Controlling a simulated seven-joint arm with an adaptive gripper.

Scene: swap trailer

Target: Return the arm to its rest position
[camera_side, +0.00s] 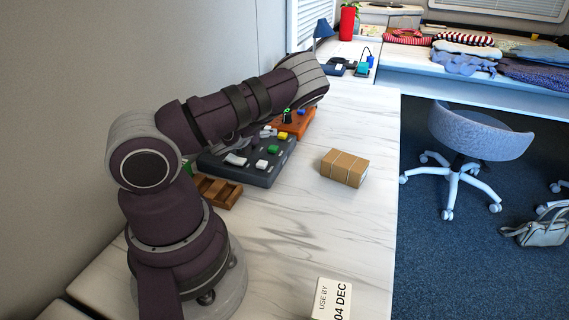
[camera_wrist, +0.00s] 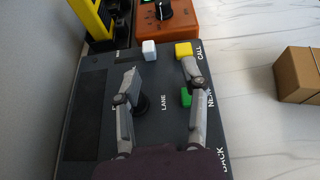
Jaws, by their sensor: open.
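My arm reaches out over the marble counter in the side view, with its forearm above a dark control panel (camera_side: 262,178). My gripper (camera_wrist: 159,67) shows in the wrist view with its two grey fingers apart and nothing between the tips. The fingers are over the panel, which also shows in the wrist view (camera_wrist: 85,120). A white button (camera_wrist: 149,50) and a yellow button (camera_wrist: 184,49) lie just beyond the fingertips. A green button (camera_wrist: 186,97) is partly behind the right finger, and a black knob or stick is partly behind the left. I cannot tell whether the fingers touch the panel.
An orange box (camera_side: 292,129) with a black knob stands beyond the panel. A cardboard box (camera_side: 344,168) sits to the right. A wooden tray (camera_side: 218,191) lies near my base. A "USE BY 04 DEC" card (camera_side: 332,299) is at the front. The wall is close on the left.

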